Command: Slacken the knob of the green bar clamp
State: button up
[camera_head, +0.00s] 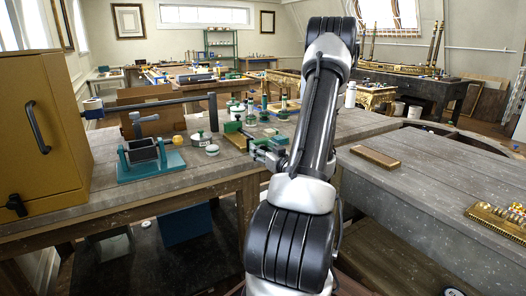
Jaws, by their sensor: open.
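My gripper (257,149) reaches in from the right over the wooden bench, small and partly merged with the items behind it. It is open, and nothing shows between its fingers. Just left of it is a green piece (232,127) beside a brass-coloured block, which looks like part of the green bar clamp. I cannot make out the clamp's knob; it is too small or hidden by my gripper. I cannot tell whether my fingers touch the clamp.
A teal-based fixture (152,163) stands left on the bench (200,178), below a long dark bar (160,103). A yellow cabinet (42,130) fills the left edge. Several green and white pieces crowd behind my gripper.

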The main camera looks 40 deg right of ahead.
aim_at(263, 146)
jog(key=shift+r, duration=0.15)
notch_tip(263, 146, up, 10)
jog(key=shift+f, duration=0.15)
dwell(0.3)
